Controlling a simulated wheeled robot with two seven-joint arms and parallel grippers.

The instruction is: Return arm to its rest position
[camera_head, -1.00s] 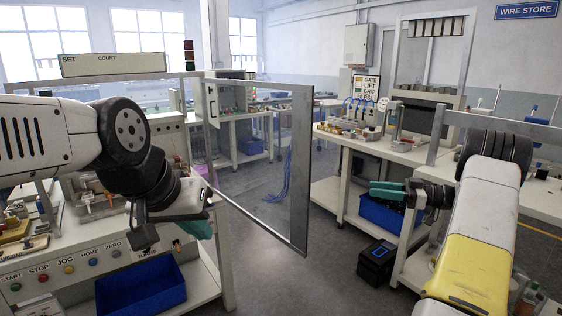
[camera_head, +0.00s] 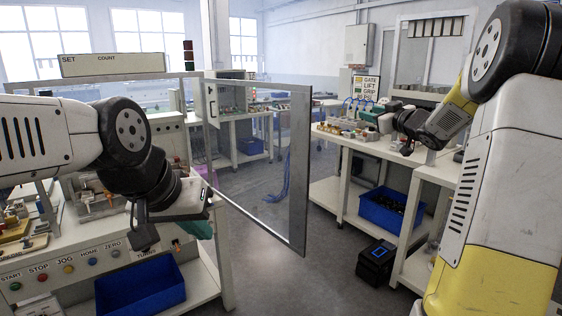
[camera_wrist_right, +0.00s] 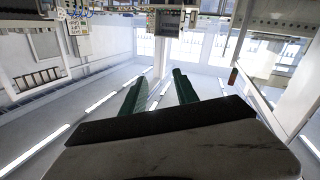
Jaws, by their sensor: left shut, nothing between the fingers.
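My right arm (camera_head: 510,190) is raised at the right of the head view, its elbow high near the top edge. My right gripper (camera_head: 372,113) sticks out to the left over the far end of the right bench. In the right wrist view the two green fingers of the right gripper (camera_wrist_right: 160,88) stand apart with nothing between them. My left gripper (camera_head: 203,228) hangs in front of the left bench, with its green fingers partly hidden behind the wrist. It is shut and holds nothing.
A clear panel in a grey frame (camera_head: 299,170) stands between the benches. The left bench (camera_head: 60,262) has buttons and a blue bin (camera_head: 140,292) below. The right bench (camera_head: 385,150) carries small parts, with a blue bin (camera_head: 388,210) below. A black box (camera_head: 376,263) stands on the floor.

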